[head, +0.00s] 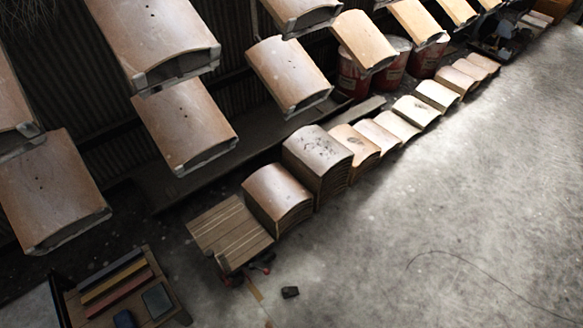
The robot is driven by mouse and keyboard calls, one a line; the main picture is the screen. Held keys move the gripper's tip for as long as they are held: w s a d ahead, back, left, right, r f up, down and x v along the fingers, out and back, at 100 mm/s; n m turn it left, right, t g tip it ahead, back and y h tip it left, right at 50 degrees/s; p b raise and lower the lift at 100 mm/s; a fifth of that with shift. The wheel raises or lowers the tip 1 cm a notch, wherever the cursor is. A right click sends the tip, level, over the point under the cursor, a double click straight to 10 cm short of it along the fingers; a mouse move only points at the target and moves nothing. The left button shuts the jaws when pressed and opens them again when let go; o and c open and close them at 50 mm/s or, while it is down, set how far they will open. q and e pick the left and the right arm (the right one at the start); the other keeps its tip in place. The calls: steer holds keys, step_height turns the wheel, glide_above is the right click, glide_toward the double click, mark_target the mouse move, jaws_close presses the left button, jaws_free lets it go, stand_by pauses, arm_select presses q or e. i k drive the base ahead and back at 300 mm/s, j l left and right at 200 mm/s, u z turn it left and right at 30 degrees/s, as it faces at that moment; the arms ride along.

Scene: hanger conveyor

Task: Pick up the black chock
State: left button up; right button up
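A small black block (290,292), which looks like the black chock, lies on the grey concrete floor near the bottom middle of the head view. It stands apart from other objects, a little right of a low slatted wooden platform. Neither of my grippers shows in the head view, so their state is hidden.
The slatted wooden platform (230,232) and stacks of curved wooden panels (318,165) line the floor. More curved panels (185,122) hang above on the left. A small table (122,290) holds coloured bars. A thin cable (480,284) lies on open floor at right.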

mark_target(289, 292)
steer(key=k+j, duration=0.15)
steer(key=k, duration=0.3)
steer(key=k+j, duration=0.2)
steer(key=k, duration=0.25)
steer(key=z, duration=0.05)
